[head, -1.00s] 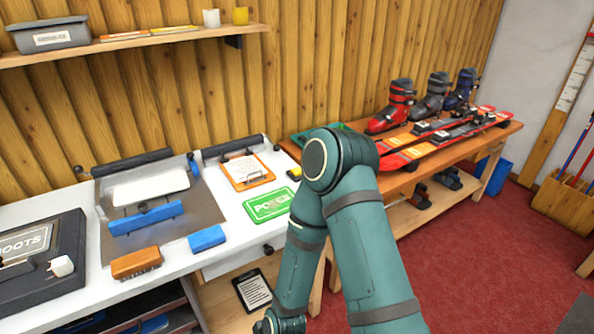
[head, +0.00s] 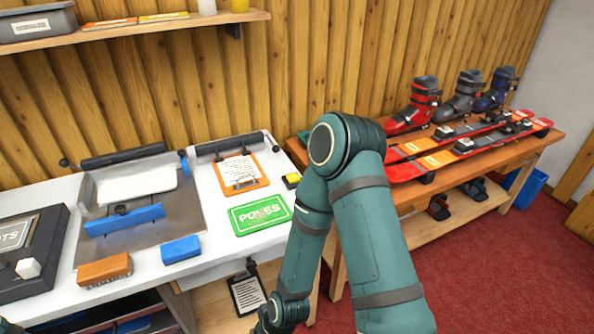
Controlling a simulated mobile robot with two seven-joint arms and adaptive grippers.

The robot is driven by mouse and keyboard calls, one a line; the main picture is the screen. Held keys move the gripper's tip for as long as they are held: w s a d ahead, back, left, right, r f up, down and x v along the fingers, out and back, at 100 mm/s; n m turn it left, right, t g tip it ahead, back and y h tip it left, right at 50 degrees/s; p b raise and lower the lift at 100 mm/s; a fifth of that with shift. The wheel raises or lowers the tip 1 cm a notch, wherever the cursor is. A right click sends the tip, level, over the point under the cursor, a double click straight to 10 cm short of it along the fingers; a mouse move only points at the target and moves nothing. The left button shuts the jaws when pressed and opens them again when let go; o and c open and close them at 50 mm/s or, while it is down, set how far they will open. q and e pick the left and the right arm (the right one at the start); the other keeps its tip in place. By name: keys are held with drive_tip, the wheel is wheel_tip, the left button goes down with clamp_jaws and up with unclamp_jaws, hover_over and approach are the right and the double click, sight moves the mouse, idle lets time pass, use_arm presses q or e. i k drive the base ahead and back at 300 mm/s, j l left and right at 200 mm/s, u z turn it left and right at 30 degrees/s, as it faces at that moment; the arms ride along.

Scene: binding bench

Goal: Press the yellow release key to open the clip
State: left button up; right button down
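A small yellow key (head: 292,178) on a dark base sits at the right end of the white bench, close to my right arm. To its left lies an orange clipboard (head: 241,186) holding a white sheet, under a dark bar (head: 229,145) at the bench's back. I cannot tell from here whether the clip is open or shut. My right arm's teal links stand in front of the bench's right end, with the forearm pointing down. Its gripper is below the picture and hidden. My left gripper is not recognisable; only a dark shape shows in the bottom left corner.
A green card (head: 260,214) lies in front of the clipboard. Left of it are a metal tray fixture with a blue bar (head: 124,219), a blue block (head: 181,249) and an orange brush (head: 104,269). Skis and boots (head: 415,105) fill the wooden table at right.

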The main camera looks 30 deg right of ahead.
sight(292, 178)
drive_tip(key=i+l+u, duration=0.1)
drive_tip(key=l+u, duration=0.15)
drive_tip(key=l, duration=1.05)
